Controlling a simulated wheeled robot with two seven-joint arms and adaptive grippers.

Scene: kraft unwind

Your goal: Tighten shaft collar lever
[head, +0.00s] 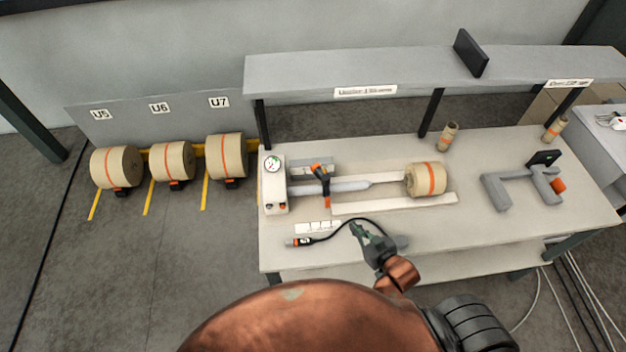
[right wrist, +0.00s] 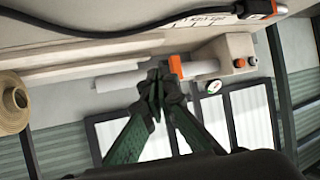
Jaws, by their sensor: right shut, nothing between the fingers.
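The shaft collar with its orange and black lever (head: 320,172) sits on the grey shaft (head: 350,186), close to the gauge box. My right gripper (head: 355,229) is shut and empty, near the bench's front edge, apart from the collar in the head view. Its green fingers (right wrist: 163,78) meet at the tips in the wrist view. My left gripper is not in view.
A kraft roll (head: 427,180) lies at the shaft's right end. The gauge box (head: 273,182) stands at its left end. A black cable with an orange-banded tool (head: 299,242) lies at the front. A grey bracket (head: 496,192) stands right. Several rolls (head: 118,167) are on the floor left.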

